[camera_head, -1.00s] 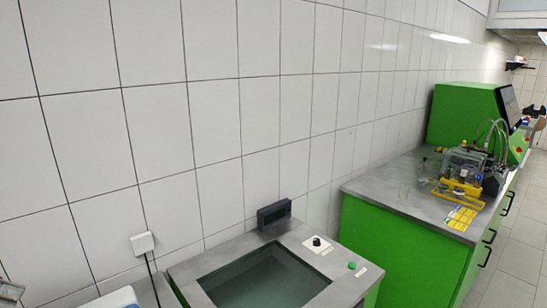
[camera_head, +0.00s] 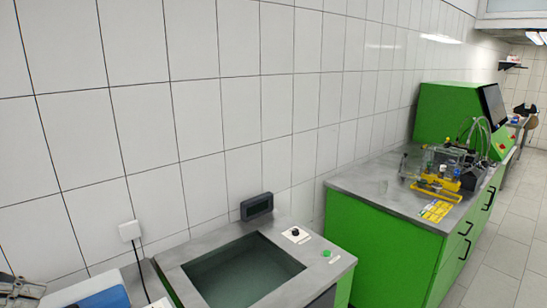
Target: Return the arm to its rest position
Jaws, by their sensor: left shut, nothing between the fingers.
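My left gripper (camera_head: 22,291) shows only in part at the lower left corner, as a grey and dark shape cut off by the picture edge. It is shut and holds nothing. It is left of a blue and white box (camera_head: 103,299), apart from it in the picture; the depth between them is hard to tell. My right gripper is not in view.
A grey-topped bench with a dark sunken basin (camera_head: 243,271), a small display (camera_head: 257,206) and a knob stands ahead. A green cabinet (camera_head: 385,245) carries a pump rig with yellow parts (camera_head: 437,190); a green machine (camera_head: 450,112) stands behind. Floor at right is clear.

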